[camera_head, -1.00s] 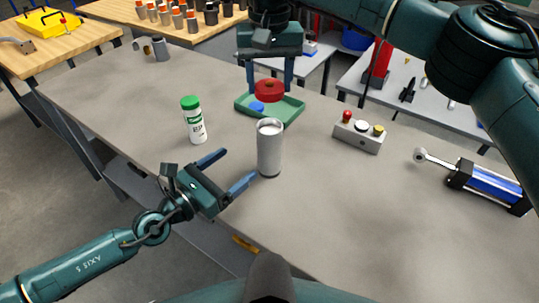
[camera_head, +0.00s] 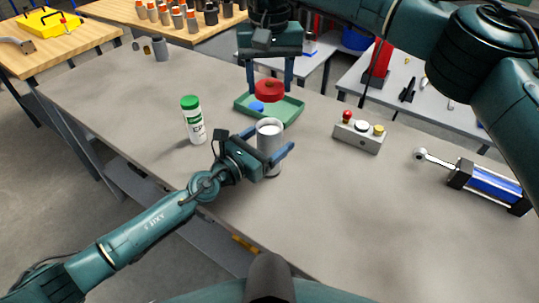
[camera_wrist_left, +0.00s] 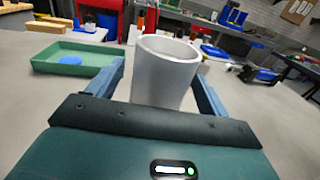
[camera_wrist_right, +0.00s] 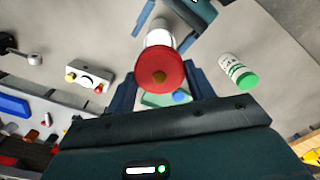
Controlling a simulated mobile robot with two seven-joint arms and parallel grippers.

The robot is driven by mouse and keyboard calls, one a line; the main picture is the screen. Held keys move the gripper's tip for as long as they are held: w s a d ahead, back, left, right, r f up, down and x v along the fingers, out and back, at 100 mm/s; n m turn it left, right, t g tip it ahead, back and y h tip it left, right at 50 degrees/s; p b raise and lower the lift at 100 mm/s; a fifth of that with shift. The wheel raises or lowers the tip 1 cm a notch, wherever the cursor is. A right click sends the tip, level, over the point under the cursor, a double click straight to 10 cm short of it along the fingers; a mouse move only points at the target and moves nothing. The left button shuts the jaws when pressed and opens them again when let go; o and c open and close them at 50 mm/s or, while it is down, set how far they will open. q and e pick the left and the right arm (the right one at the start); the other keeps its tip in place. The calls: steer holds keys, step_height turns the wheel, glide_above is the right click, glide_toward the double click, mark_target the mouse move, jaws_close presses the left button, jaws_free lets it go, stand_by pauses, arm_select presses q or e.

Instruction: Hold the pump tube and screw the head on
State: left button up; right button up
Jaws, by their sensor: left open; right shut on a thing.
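The pump tube (camera_head: 269,131) is a grey-white open cylinder standing upright on the grey table. My left gripper (camera_head: 270,147) is open with its fingers on either side of the tube; in the left wrist view the tube (camera_wrist_left: 165,72) rises between them. The pump head is a red round cap (camera_head: 269,90), also seen in the right wrist view (camera_wrist_right: 158,76). My right gripper (camera_head: 269,86) is shut on the red head and holds it above the table, up and behind the tube's open top.
A green tray (camera_head: 285,111) with a blue piece (camera_head: 257,106) lies behind the tube. A green-capped white bottle (camera_head: 194,121) stands to the left. A button box (camera_head: 358,136) and a blue cylinder (camera_head: 490,185) lie to the right. The front table area is clear.

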arm_select(q)
steer(key=c, duration=1.5)
arm_select(e)
steer(key=shift+f, duration=2.45)
steer(key=shift+f, duration=0.9)
steer(key=shift+f, duration=0.55)
